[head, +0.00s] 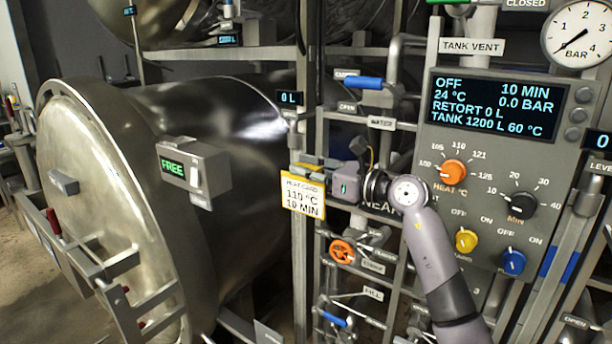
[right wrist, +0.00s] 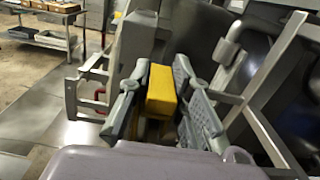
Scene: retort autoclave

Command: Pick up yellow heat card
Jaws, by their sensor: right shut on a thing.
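The yellow heat card (head: 303,196) hangs upright in front of a vertical post, its white face reading "HEAT CARD 110 °C 10 MIN". My right gripper (head: 318,167) is at the card's top edge, its arm coming in from the lower right. In the right wrist view a yellow block-like part of the card (right wrist: 161,92) sits between the two grey fingers (right wrist: 160,100), which are shut on it. Whether the card still touches a holder behind it cannot be told. My left gripper is not in view.
The big steel retort (head: 110,190) with a "FREE" box (head: 193,170) fills the left. The control panel (head: 500,150) with knobs and a screen stands right. Valves and pipes, including an orange handwheel (head: 342,251), crowd the space below the card.

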